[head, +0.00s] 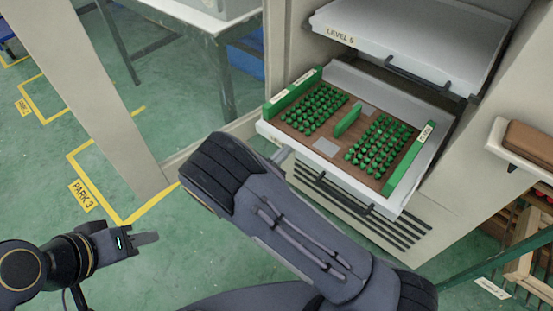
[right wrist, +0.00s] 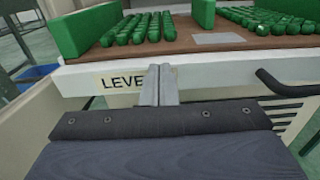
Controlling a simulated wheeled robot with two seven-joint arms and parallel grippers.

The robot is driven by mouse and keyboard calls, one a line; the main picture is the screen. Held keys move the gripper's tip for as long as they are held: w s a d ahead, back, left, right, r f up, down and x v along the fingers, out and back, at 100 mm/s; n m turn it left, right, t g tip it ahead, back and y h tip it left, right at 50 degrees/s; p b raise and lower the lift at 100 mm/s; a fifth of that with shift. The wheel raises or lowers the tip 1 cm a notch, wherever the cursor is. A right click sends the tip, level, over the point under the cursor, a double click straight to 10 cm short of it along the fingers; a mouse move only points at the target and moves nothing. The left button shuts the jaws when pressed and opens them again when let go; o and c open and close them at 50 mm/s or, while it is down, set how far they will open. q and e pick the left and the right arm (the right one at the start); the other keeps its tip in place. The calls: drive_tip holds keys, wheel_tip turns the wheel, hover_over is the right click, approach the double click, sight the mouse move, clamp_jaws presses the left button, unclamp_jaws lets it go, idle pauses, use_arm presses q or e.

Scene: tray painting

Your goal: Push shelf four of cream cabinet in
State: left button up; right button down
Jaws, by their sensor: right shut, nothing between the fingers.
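The cream cabinet (head: 285,45) has a pulled-out white shelf (head: 330,172) below the one marked LEVEL 5 (head: 410,40). The lower shelf carries a brown board (head: 325,146) with green end walls and rows of small green pieces. Its front label (right wrist: 115,80) reads "LEVE" in the right wrist view; my fingers hide the number. My right gripper (right wrist: 160,85) is shut and empty, its fingertips at the shelf's front face beside the handle (right wrist: 285,85); contact is not certain. My left gripper (head: 145,238) is low at the left, far from the cabinet; its jaw state is unclear.
The LEVEL 5 shelf also sticks out above. A table (head: 215,35) stands behind at the left. A beige post (head: 90,90) rises at the left. Another shelf with a brown item (head: 528,142) is at the right. Green floor at the left is open.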

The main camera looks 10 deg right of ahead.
sight(333, 106)
drive_tip(key=shift+w+d, duration=0.1)
idle(0.3)
drive_tip(key=b+x, duration=0.1)
drive_tip(key=x, duration=2.2)
drive_tip(key=shift+w+d+b, duration=0.2)
drive_tip(key=shift+w+b, duration=0.05)
drive_tip(key=shift+b, duration=0.15)
drive_tip(key=shift+w+d+r, duration=0.15)
drive_tip(key=shift+w+d, duration=0.05)
drive_tip(key=shift+d, duration=0.05)
drive_tip(key=shift+r, duration=0.1)
